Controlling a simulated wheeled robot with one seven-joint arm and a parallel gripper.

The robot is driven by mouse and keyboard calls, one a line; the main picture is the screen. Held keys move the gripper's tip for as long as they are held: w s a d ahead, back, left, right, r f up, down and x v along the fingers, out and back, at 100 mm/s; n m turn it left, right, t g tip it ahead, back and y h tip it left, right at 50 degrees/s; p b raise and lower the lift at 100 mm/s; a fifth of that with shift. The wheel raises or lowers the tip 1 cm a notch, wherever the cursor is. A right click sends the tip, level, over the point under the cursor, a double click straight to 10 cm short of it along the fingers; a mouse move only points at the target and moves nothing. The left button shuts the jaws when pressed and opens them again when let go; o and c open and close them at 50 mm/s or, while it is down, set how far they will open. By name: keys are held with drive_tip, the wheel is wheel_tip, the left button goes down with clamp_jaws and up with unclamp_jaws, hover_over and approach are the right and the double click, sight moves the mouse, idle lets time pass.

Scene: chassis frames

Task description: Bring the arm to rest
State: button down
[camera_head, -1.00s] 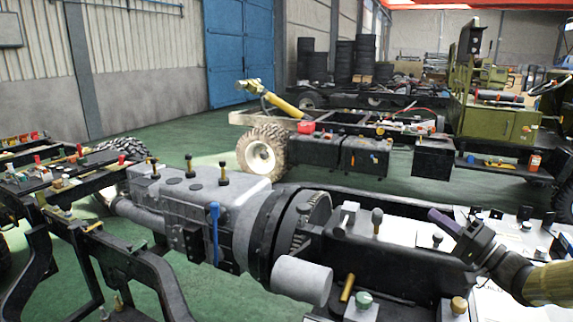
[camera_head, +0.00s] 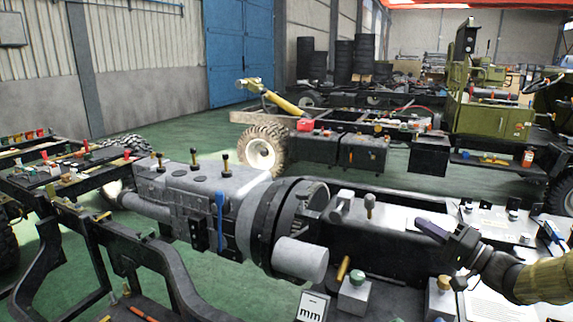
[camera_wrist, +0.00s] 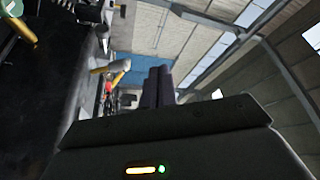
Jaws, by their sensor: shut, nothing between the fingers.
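My gripper (camera_head: 434,230) shows at the lower right of the head view, at the end of my arm that enters from the right edge. It hangs above the black top of the chassis and the white sheets there. In the wrist view my gripper's two dark fingers (camera_wrist: 157,88) lie side by side, shut, with nothing held. They point out toward the blue door (camera_wrist: 148,68) and the room beyond.
A grey gearbox (camera_head: 200,195) on the black chassis fills the middle of the head view. Small colour-topped blocks (camera_head: 354,292) stand near my gripper. A truck frame with a wheel (camera_head: 264,150) stands behind. Green floor (camera_head: 330,170) lies between.

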drive_tip(key=s+a+f+g+h+b, duration=0.1)
drive_tip(key=s+a+f+g, duration=0.2)
drive_tip(key=a+f, duration=0.25)
drive_tip(key=s+a+f+n+g+h+b, duration=0.1)
drive_tip(key=s+a+f+g+b, duration=0.1)
drive_tip(key=a+f+g, duration=0.3)
drive_tip(key=s+a+f+g+h+b, duration=0.1)
drive_tip(key=s+a+f+g, duration=0.15)
drive_tip(key=a+f, duration=0.35)
drive_tip(key=shift+s+f+n+g+h+b, duration=0.85)
drive_tip(key=shift+s+f+n+h+b, duration=1.45)
drive_tip(key=shift+s+f+h, duration=3.9)
wheel_tip(320, 180, up, 29)
drive_tip(key=s+m+y+p, duration=0.1)
drive_tip(key=p, duration=2.9)
drive_tip(key=shift+d+y, duration=0.2)
drive_tip(key=shift+y, duration=0.2)
drive_tip(key=shift+s+f, duration=0.1)
